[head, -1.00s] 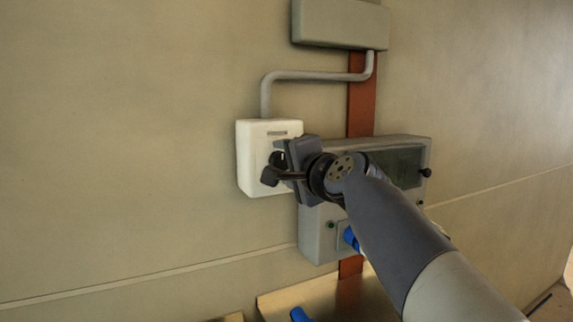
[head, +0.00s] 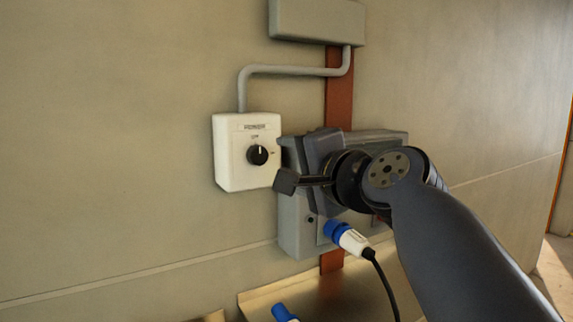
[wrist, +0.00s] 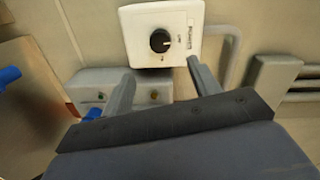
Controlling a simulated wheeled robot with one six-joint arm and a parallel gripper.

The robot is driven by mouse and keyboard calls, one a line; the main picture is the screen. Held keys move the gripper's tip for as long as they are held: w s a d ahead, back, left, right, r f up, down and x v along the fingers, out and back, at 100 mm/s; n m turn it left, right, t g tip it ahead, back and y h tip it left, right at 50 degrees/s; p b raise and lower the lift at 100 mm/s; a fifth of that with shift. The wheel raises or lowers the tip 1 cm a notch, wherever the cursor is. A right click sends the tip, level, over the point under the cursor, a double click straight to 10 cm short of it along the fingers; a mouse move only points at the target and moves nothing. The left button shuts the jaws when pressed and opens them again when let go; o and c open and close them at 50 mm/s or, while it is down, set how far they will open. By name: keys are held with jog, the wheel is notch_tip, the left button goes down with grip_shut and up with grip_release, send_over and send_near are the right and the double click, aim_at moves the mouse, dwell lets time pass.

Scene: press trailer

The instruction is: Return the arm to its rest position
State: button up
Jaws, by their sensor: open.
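My gripper (head: 287,165) is in the middle of the head view, just right of the white switch box (head: 230,178) and in front of the grey panel box (head: 292,230). In the wrist view my gripper (wrist: 160,92) shows two spread fingers with nothing between them. The white switch box (wrist: 183,17) with its black round knob (wrist: 160,41) lies beyond the fingertips, apart from them. In the head view the knob (head: 257,155) has its white mark pointing up. My arm reaches in from the lower right and hides much of the grey panel box.
A blue and white plug (head: 345,236) with a black cable (head: 385,285) sits at the panel box's lower part. A grey box (head: 318,20) and conduit (head: 290,70) are above. A metal tray (head: 262,300) with a blue connector (head: 283,313) is below. The left wall is bare.

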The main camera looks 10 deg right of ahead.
aim_at(261, 157)
jog(key=p+x, duration=0.1)
jog(key=x, duration=0.9)
jog(key=shift+w+a+p, duration=0.1)
jog(key=shift+w+p, duration=0.25)
jog(key=shift+w, duration=0.05)
jog(key=shift+w+a, duration=0.1)
jog(key=shift+w, duration=0.05)
jog(key=m+p, duration=0.1)
jog(key=m, duration=0.2)
jog(key=shift+r+p, duration=0.2)
jog(key=shift+p, duration=0.1)
jog(key=m+p, duration=0.1)
jog(key=m, duration=0.3)
jog(key=shift+d+f+m+y+p, duration=0.2)
jog(key=shift+m+y+p, duration=0.1)
jog(key=shift+m+p, duration=0.1)
jog(key=m+p, duration=0.1)
jog(key=m, duration=0.4)
jog(key=shift+p, duration=0.3)
jog(key=m+p, duration=0.1)
jog(key=m, duration=0.3)
jog(key=shift+f+m+y, duration=0.15)
jog(key=shift+m+y, duration=0.15)
jog(key=shift+y, duration=0.1)
